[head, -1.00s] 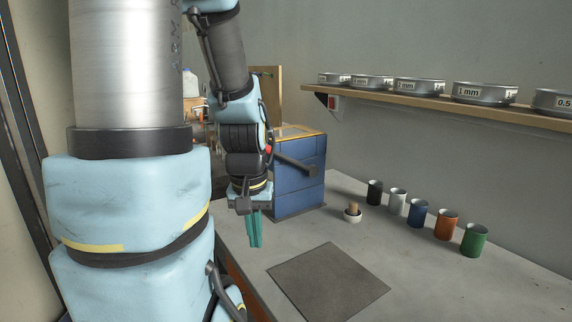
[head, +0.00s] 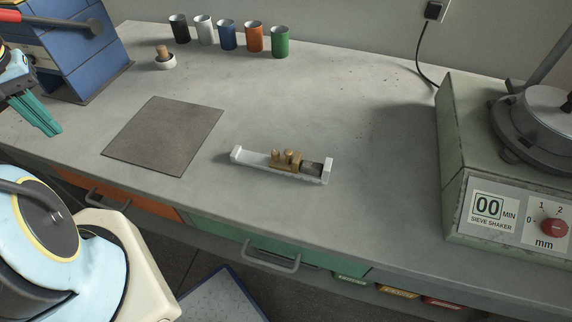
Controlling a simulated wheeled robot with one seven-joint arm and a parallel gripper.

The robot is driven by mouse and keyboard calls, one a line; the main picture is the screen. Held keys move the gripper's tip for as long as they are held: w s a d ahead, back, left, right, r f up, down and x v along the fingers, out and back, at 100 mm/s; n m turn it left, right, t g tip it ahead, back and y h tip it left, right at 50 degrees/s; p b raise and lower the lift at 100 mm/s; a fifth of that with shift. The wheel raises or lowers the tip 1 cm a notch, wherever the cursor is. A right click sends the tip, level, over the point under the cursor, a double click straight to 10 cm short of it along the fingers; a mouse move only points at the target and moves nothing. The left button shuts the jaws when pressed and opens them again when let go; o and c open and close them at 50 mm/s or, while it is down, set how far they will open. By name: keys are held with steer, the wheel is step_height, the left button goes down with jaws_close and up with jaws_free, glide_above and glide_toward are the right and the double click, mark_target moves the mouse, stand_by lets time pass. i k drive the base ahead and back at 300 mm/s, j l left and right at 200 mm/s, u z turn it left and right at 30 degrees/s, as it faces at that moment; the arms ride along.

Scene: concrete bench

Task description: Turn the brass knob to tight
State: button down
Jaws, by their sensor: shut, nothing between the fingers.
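A small brass piece with upright rounded knobs (head: 287,157) sits in a narrow pale holder (head: 250,157) on the middle of the bench. A dark grey cylindrical part (head: 312,168) lies to the right of the brass in the same holder. The knobs are too small to read any marking or turn position. My gripper (head: 45,118), with teal fingers, is at the far left, above the bench near the blue box. Its fingers are together and empty, well apart from the brass knobs.
A dark mat (head: 163,135) lies left of the holder. Several cups stand at the back, the green one (head: 280,42) rightmost, near a small mortar (head: 165,62). A blue box (head: 85,55) is at back left. The sieve shaker (head: 500,160) stands right. Bare bench surrounds the holder.

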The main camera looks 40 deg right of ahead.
mark_target(275, 153)
steer(key=k+u, duration=0.3)
steer(key=k, duration=0.15)
steer(key=k+u, duration=0.3)
steer(key=k, duration=0.15)
